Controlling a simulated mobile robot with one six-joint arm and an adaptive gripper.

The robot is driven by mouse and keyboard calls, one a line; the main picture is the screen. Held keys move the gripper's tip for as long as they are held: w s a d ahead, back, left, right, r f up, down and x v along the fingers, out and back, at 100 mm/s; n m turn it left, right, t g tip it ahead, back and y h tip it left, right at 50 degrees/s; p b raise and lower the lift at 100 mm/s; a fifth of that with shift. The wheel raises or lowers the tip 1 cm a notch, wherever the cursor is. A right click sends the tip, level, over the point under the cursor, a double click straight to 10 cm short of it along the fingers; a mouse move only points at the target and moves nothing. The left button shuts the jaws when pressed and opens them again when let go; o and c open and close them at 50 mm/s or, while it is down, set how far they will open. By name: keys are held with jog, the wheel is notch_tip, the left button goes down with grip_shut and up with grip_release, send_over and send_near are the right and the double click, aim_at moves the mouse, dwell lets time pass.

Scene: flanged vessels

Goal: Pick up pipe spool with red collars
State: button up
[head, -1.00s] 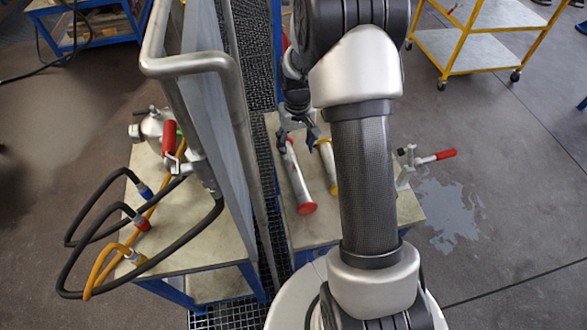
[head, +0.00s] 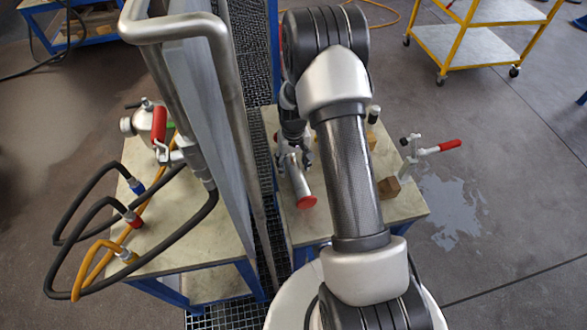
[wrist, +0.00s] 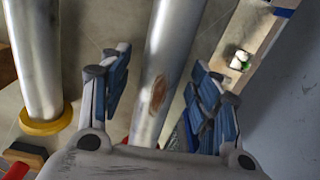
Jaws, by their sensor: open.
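The pipe spool with red collars (head: 301,182) lies on the work table, a grey metal tube with its near red collar facing me in the head view. In the wrist view its tube (wrist: 172,60) runs between my fingers, with a brownish patch on it and a bit of red low down behind the gripper. My gripper (head: 296,160) is open, its blue-padded fingers (wrist: 160,68) one on each side of the tube. I cannot tell whether they touch it. The spool's far end is hidden by my arm in the head view.
A spool with a yellow collar (wrist: 45,120) lies left of it in the wrist view. A grey panel with a pipe rail (head: 180,30) stands close on the left.

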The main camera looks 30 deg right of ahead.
jog(key=shift+f, duration=0.5)
jog(key=shift+r, duration=0.1)
jog(key=shift+c, duration=0.4)
grip_shut()
